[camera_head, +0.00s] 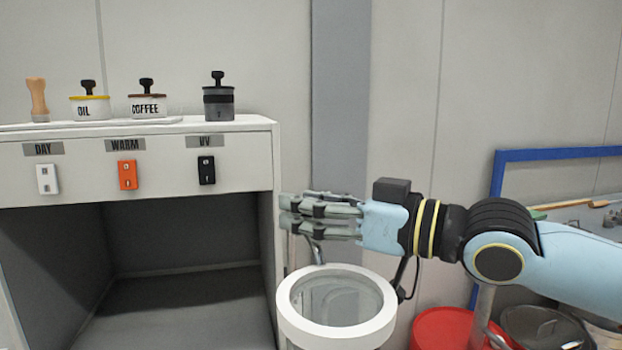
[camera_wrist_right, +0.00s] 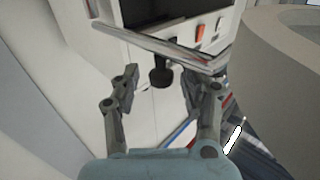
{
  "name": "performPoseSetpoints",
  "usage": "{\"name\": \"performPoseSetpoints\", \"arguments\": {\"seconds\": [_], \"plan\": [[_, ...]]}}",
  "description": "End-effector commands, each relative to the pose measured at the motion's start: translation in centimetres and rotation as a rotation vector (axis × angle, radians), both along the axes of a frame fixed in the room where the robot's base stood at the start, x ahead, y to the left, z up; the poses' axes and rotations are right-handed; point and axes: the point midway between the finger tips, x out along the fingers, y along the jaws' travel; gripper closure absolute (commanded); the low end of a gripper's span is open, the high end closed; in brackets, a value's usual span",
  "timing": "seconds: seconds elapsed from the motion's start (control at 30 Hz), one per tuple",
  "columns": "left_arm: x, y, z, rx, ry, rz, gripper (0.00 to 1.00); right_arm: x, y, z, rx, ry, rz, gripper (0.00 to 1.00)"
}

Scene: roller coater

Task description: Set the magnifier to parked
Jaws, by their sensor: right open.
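The magnifier (camera_head: 290,312) is a round white ring with a clear lens, low in the middle of the head view, with a thin metal arm rising behind it. A large pale curved rim at the right of the right wrist view looks like its ring (camera_wrist_right: 280,60). My right gripper (camera_head: 285,215) is above the ring, pointing left, with open jaws. In the right wrist view the open fingers (camera_wrist_right: 160,88) have a metal bar (camera_wrist_right: 160,45) crossing beyond them and a dark knob between them. Contact with the bar cannot be told. My left gripper is out of view.
A white cabinet (camera_head: 230,160) at the left carries DAY, WARM and UV switches (camera_head: 127,175), with labelled pots on top and an open dark bay below. A red bin (camera_head: 445,325) and a blue-framed bench (camera_head: 555,154) stand at the right.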

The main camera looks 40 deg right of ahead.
Motion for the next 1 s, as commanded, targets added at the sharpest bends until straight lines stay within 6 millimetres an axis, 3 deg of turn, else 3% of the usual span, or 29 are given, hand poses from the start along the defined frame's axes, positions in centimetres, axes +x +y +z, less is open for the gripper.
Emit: {"name": "performPoseSetpoints", "arguments": {"seconds": [0.6,1.0], "plan": [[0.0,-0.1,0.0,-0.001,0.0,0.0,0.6,0.1,0.0,7.9,-0.013,-0.003,0.0,0.56],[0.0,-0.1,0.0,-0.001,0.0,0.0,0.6,0.1,0.0,9.6,-0.003,0.001,-0.002,0.56]]}}
